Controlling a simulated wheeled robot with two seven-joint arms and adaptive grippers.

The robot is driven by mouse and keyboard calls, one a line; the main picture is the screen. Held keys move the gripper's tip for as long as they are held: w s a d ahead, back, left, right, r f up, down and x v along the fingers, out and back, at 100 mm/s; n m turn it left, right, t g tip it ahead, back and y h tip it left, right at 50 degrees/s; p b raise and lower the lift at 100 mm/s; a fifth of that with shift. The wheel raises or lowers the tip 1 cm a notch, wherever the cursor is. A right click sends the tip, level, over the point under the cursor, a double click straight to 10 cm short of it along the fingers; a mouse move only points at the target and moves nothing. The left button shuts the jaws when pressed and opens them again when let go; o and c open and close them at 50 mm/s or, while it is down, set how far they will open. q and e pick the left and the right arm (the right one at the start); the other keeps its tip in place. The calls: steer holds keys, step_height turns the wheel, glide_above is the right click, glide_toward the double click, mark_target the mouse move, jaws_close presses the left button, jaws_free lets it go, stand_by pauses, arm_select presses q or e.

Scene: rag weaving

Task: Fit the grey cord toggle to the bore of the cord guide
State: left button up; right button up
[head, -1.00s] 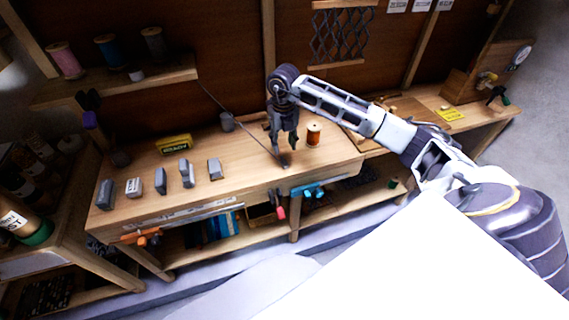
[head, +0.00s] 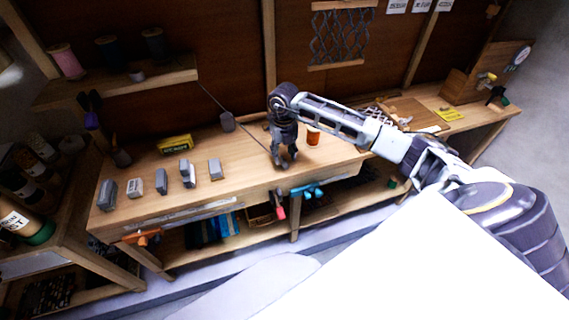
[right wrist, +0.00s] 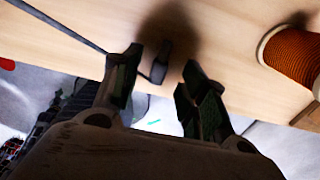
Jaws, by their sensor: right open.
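A small dark grey piece, seemingly the cord toggle (right wrist: 161,61), lies on the bench near its front edge, at the end of a thin dark cord or rod. My right gripper (head: 284,162) points down over this spot and hides the piece in the head view. In the right wrist view my right gripper (right wrist: 160,74) is open, with the piece showing between its fingertips, apparently not clamped. No bore is visible. My left gripper is out of view.
An orange-brown thread spool (head: 313,137) stands close right of my right gripper; it also shows in the right wrist view (right wrist: 293,54). Several grey blocks (head: 187,174) stand in a row on the bench's left half, with a yellow box (head: 175,143) behind.

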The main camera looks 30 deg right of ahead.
mark_target(284, 161)
steer(key=shift+f, duration=1.5)
steer(key=c, duration=0.9)
steer(key=shift+r, duration=0.15)
steer(key=shift+r+b, duration=0.3)
steer(key=shift+r, duration=4.6)
